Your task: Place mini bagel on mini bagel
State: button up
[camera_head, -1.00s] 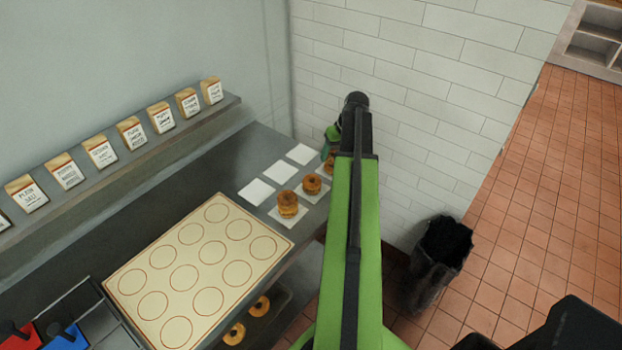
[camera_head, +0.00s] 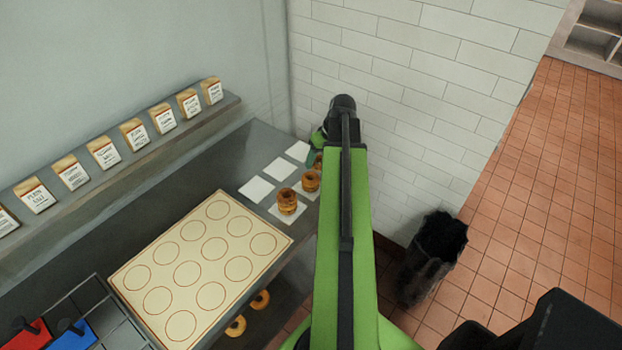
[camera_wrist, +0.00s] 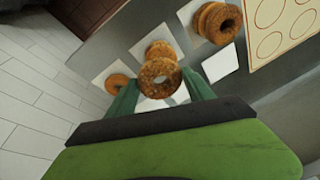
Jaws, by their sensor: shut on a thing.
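My gripper (camera_wrist: 161,92) is shut on a seeded mini bagel (camera_wrist: 152,88), seen in the wrist view between its green fingers. Just behind it in that view is another bagel (camera_wrist: 158,48) on a white paper square; whether they touch cannot be told. A stack of bagels (camera_wrist: 208,20) sits on another square to the upper right. A further bagel (camera_wrist: 117,84) lies on a square to the left. In the head view the stack (camera_head: 287,202) and the middle bagel (camera_head: 311,179) show on the counter. My arm partly hides the gripper and the bagels near it.
Empty white squares (camera_head: 257,190) lie beside the bagels. A tray with red circles (camera_head: 200,262) is at the left. A shelf with labelled bags (camera_head: 134,132) runs along the wall. A white brick wall (camera_head: 400,80) bounds the right side; a dark bin (camera_head: 432,255) stands below.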

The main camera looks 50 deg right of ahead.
aim_at(312, 169)
jog(key=shift+w+a+f+b, duration=0.15)
jog(key=shift+w+a+f, duration=0.2)
jog(key=shift+w, duration=0.25)
jog(key=shift+w+a+f+b, duration=0.15)
jog(key=shift+w+a+f, duration=0.1)
jog(key=shift+w+f, duration=0.25)
jog(key=shift+f+b, duration=2.25)
jog(key=shift+b, duration=0.15)
jog(key=o, duration=1.3)
jog(key=shift+o, duration=0.2)
jog(key=shift+r, duration=0.15)
jog(key=shift+r+p, duration=0.35)
jog(key=shift+p, duration=0.2)
jog(key=p+v, duration=1.1)
jog(key=v, duration=0.1)
jog(key=shift+f, duration=0.1)
